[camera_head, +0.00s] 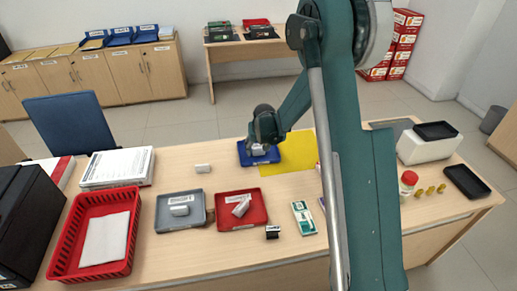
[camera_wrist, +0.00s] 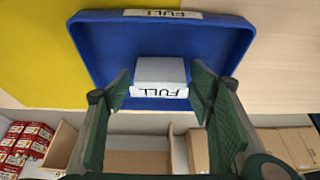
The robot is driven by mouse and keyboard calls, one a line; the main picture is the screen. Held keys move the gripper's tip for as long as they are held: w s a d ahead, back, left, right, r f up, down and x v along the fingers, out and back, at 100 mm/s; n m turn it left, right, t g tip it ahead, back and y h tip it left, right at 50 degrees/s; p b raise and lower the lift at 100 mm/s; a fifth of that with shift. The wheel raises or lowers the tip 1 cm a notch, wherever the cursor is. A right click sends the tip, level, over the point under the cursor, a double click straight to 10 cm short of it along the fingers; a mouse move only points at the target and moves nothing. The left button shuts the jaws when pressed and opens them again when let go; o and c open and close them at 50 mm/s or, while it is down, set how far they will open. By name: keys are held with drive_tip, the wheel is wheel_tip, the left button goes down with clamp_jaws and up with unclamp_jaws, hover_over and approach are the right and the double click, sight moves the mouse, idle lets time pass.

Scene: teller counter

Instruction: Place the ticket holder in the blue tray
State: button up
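Whether the holder touches the tray floor cannot be told.
A yellow mat (camera_head: 297,155) adjoins the blue tray. A red basket (camera_head: 62,250) stands left. A white device (camera_head: 425,150) stands right.

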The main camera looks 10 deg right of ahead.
drive_tip(key=shift+r, duration=0.1)
idle(0.3)
drive_tip(key=p+v, duration=0.2)
drive_tip(key=v, duration=1)
drive_tip(key=shift+r, duration=0.1)
idle(0.7)
drive_tip(key=s+d+r+t, duration=0.1)
drive_tip(key=s+r, duration=1.8)
drive_tip(key=s, duration=0.2)
drive_tip(key=s+d+r+t, duration=0.1)
drive_tip(key=s, duration=2.4)
drive_tip(key=shift+r+t, duration=0.2)
drive_tip(key=shift+t, duration=0.2)
